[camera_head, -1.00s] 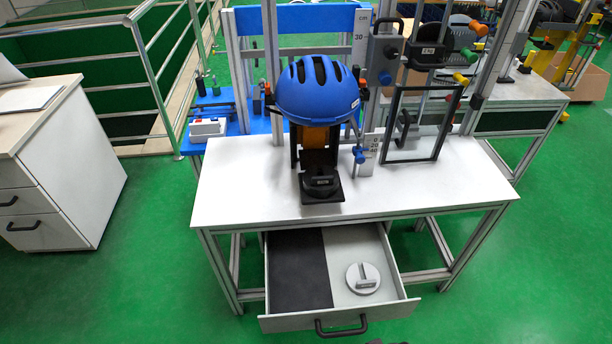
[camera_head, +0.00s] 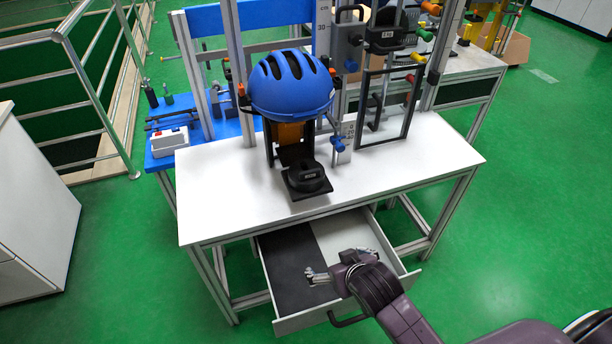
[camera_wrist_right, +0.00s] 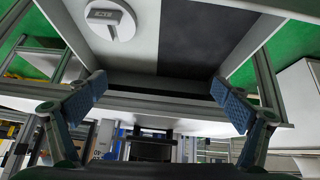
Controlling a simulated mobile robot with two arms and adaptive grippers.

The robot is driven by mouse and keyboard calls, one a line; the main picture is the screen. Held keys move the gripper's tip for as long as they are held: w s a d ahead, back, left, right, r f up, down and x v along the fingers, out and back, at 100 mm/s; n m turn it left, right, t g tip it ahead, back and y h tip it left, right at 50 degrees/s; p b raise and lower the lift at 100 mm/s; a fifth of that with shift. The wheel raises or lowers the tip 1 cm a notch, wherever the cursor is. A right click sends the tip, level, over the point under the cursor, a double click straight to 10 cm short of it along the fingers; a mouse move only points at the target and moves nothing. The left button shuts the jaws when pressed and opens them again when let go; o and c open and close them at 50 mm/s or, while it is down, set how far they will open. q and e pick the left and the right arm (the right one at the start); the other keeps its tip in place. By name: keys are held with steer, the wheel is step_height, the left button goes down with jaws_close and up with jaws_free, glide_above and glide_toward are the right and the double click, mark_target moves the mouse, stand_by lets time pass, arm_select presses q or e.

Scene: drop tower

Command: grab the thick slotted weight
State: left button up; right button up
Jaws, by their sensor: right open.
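The slotted weight, a round pale-grey disc with a slot and a dark label, lies flat in the light-floored part of the open drawer (camera_head: 283,322). The weight shows at the top of the right wrist view (camera_wrist_right: 122,26), left of centre. In the head view now, my right gripper and arm hide it. My right gripper (camera_head: 335,265) is over the drawer, open, with nothing between its fingers. In the right wrist view its blue-padded fingers (camera_wrist_right: 160,92) are wide apart, and the weight is apart from them. My left gripper is not in view.
The white tabletop (camera_head: 225,205) stands above the drawer's back. On it are a blue helmet (camera_head: 290,85), a black block (camera_head: 306,177) and a framed pane (camera_head: 384,105). The drawer's dark floor half (camera_head: 288,262) is bare. Drawer walls surround the weight.

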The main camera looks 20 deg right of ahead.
mark_target(310, 178)
steer(key=w+r+t, duration=0.2)
steer(key=w+r, duration=0.2)
steer(key=w, duration=0.2)
steer(key=w+r+t, duration=0.1)
steer(key=w+r, duration=0.3)
steer(key=w, duration=0.1)
steer(key=w+a+r+t, duration=0.1)
steer(key=w+r+t, duration=0.1)
steer(key=w+r, duration=0.2)
steer(key=shift+w+a+r+m+t, duration=0.1)
steer(key=shift+w+r+m+t, duration=0.05)
steer(key=shift+w, duration=0.5)
steer(key=shift+w+r+m+t, duration=0.1)
steer(key=shift+w+m+t, duration=0.05)
steer(key=shift+w, duration=0.5)
steer(key=shift+x, duration=1.05)
steer(key=w, duration=0.1)
steer(key=w+f, duration=0.2)
steer(key=shift+w+d+f, duration=0.25)
steer(key=shift+d, duration=0.1)
steer(key=shift+w+f, duration=0.25)
steer(key=shift+w, duration=0.3)
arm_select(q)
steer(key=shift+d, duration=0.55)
